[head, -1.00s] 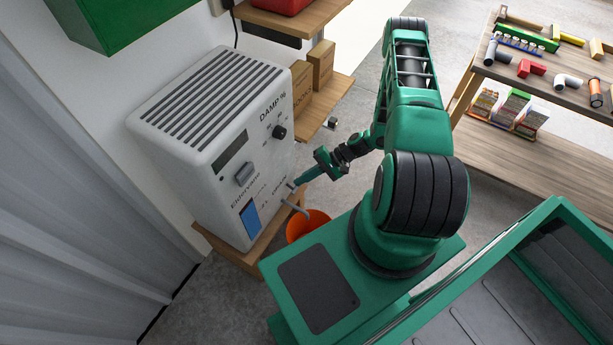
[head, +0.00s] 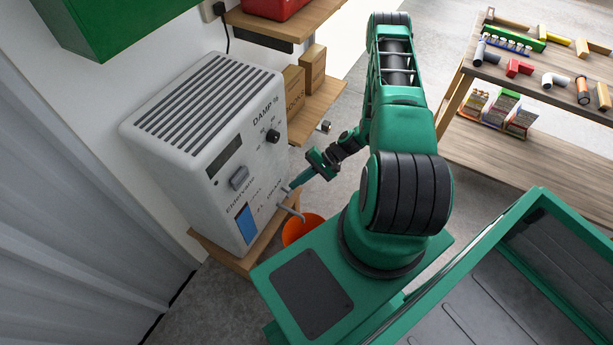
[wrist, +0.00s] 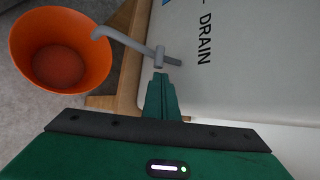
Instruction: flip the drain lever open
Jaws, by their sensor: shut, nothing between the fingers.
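The white dehumidifier (head: 165,165) stands on a wooden stand, with "DRAIN" lettered low on its front. In the wrist view a grey drain spout (wrist: 122,39) runs from its front and hooks over the orange bucket. A short grey drain lever (wrist: 170,61) sits at the valve by the spout's base, just below the lettering. My gripper (wrist: 158,76) is shut and empty, its green fingertips right at the valve and lever. Whether they touch is unclear. In the head view my gripper (head: 291,186) is beside the machine's lower front, just above the spout (head: 292,213).
The orange bucket (wrist: 98,62) is on the floor under the spout.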

